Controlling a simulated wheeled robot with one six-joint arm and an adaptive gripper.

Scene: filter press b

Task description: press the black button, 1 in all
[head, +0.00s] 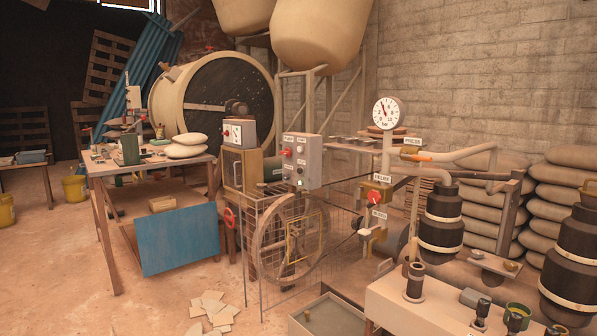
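My gripper is not in view.
A spoked wheel (290,238) stands behind the mesh below the control box. A workbench (196,162) with a blue panel (180,239) is at left. A cream bench (440,309) and black vessels (441,222) are at right. Loose tiles (213,309) lie on the floor; the front left floor is clear.

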